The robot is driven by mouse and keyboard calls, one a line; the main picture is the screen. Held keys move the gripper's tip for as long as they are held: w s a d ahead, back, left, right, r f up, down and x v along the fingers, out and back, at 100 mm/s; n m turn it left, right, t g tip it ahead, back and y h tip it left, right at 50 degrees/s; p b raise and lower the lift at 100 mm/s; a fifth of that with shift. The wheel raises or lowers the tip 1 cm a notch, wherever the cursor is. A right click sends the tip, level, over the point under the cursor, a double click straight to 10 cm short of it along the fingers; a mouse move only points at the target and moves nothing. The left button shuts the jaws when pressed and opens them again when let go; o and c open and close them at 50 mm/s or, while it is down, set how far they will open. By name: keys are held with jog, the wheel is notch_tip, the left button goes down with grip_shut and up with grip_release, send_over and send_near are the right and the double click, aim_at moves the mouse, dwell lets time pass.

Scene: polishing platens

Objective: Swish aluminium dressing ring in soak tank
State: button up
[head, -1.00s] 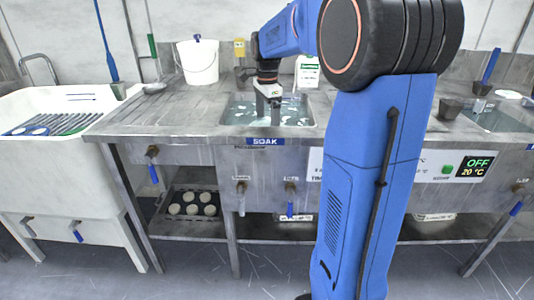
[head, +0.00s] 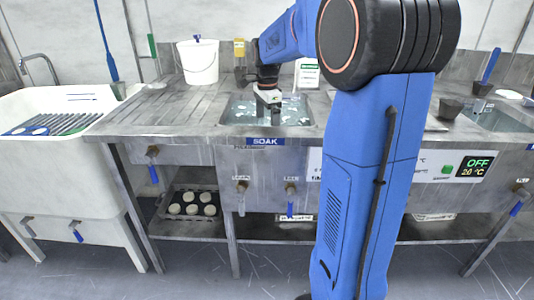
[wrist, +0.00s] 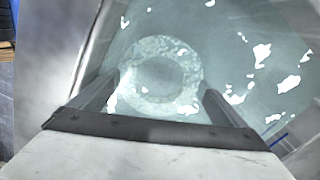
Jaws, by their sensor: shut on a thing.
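The aluminium dressing ring (wrist: 132,62) shows in the wrist view as a pale, mottled ring under the water, with a darker round hole. My gripper (wrist: 162,86) has one finger at each side of it and is shut on its outer edge. The soak tank (head: 229,120) is a steel basin set in the bench, with a SOAK label on its front edge. In the head view my gripper (head: 275,116) points down into the tank, its fingers reaching to the water. The ring cannot be made out in that view.
A white bucket (head: 198,62) stands behind the ribbed drainboard (head: 165,105) left of the tank. A white bottle (head: 307,73) stands behind the tank. A second basin (head: 500,120) is at the right, and a white sink (head: 60,105) at the far left.

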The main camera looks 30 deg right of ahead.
jog(key=shift+r, duration=0.2)
jog(key=shift+r, duration=0.9)
jog(key=shift+f, duration=0.1)
jog(key=shift+f, duration=0.95)
jog(key=shift+r, duration=0.1)
dwell(0.5)
notch_tip(320, 180, up, 12)
dwell(1.6)
dwell(1.2)
